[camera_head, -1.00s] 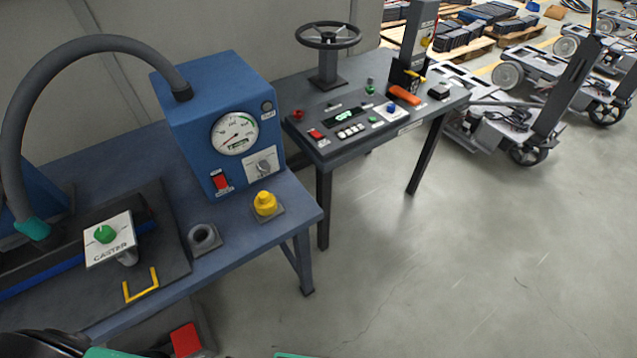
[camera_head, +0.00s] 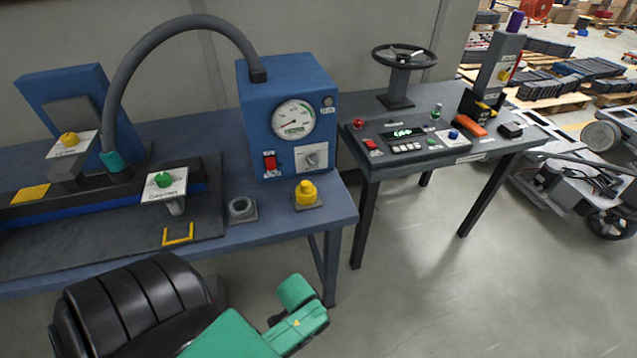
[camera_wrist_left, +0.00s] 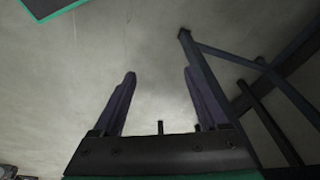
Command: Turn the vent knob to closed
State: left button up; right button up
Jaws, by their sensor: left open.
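A blue box (camera_head: 250,122) with a round gauge (camera_head: 292,120) stands on the blue bench. Its front has a red switch (camera_head: 270,162) and a small grey knob (camera_head: 311,158) on a white plate. I cannot read which control is the vent knob. A green knob (camera_head: 164,180) sits on a plate marked CASTER, and a yellow knob (camera_head: 68,139) on another plate to the left. My left arm is low in front of the bench, apart from these knobs. In the left wrist view my left gripper (camera_wrist_left: 160,72) is open and empty over the floor. My right gripper is out of view.
A yellow knob-like part (camera_head: 306,192) and a grey ring (camera_head: 242,208) sit near the bench's front edge. A grey hose (camera_head: 140,60) arches into the box. A dark table (camera_head: 375,175) with a handwheel (camera_head: 404,57) stands to the right. The floor (camera_head: 420,300) in front is clear.

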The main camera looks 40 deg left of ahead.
pick_arm(q)
jog(key=w+r+m+t+b, duration=0.1)
jog(key=w+r+m+b, duration=0.3)
jog(key=r, duration=0.6)
notch_tip(320, 180, up, 19)
jog(key=m+t+y+p, duration=0.1)
jog(key=m+t+y, duration=0.4)
jog(key=m+y, duration=0.8)
send_over(314, 163)
jog(key=s+f+v, duration=0.2)
jog(key=f+v, duration=0.1)
jog(key=v, duration=1.2)
jog(key=m+h, duration=0.3)
jog(key=shift+m, duration=0.4)
jog(key=x, duration=0.4)
jog(key=r+x, duration=0.1)
jog(key=x, duration=0.9)
jog(key=shift+w+a+r, duration=0.15)
jog(key=shift+w+a, duration=0.05)
jog(key=shift+a, duration=0.2)
jog(key=shift+w+a+f, duration=0.2)
jog(key=shift+w+a, duration=0.1)
jog(key=shift+a, duration=0.1)
grip_shut()
